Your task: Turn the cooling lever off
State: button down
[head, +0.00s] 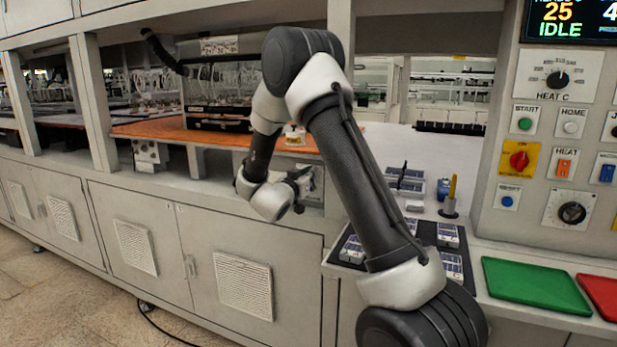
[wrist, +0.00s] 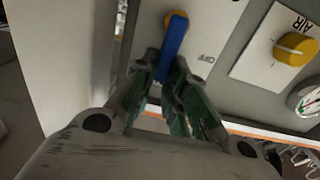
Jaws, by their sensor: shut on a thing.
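The cooling lever (wrist: 173,45) is a blue handle on an orange-yellow pivot, mounted on a pale panel in the wrist view. Its free end points down in that picture, towards my gripper (wrist: 171,78). My gripper's fingertips are closed around the lower end of the blue handle. Small lettering, seen at an angle, sits on the panel beside the lever. In the head view my gripper (head: 300,180) reaches a small panel under the orange worktop; the lever itself is hidden there by the gripper and wrist.
A yellow AIR knob (wrist: 295,48) and a round gauge (wrist: 306,98) sit right of the lever. The orange worktop (head: 170,131) lies above my wrist in the head view. A control console (head: 560,150) with an IDLE display stands right, beside green (head: 535,284) and red (head: 603,292) trays.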

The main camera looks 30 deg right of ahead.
jog(key=w+a+f+n, duration=0.1)
jog(key=n, duration=0.3)
jog(key=w+a+f+n, duration=0.1)
jog(key=n, duration=0.4)
jog(key=w+a+f+n, duration=0.1)
jog(key=w+n, duration=0.1)
jog(key=n, duration=0.3)
jog(key=shift+f, duration=0.35)
jog(key=shift+w+a+f+n, duration=0.1)
jog(key=shift+f+n, duration=0.35)
jog(key=shift+n, duration=0.55)
jog(key=shift+a+f+n, duration=0.1)
jog(key=shift+f+n, duration=0.3)
jog(key=shift+n, duration=0.6)
jog(key=c, duration=1.4)
grip_release()
jog(key=shift+c, duration=0.2)
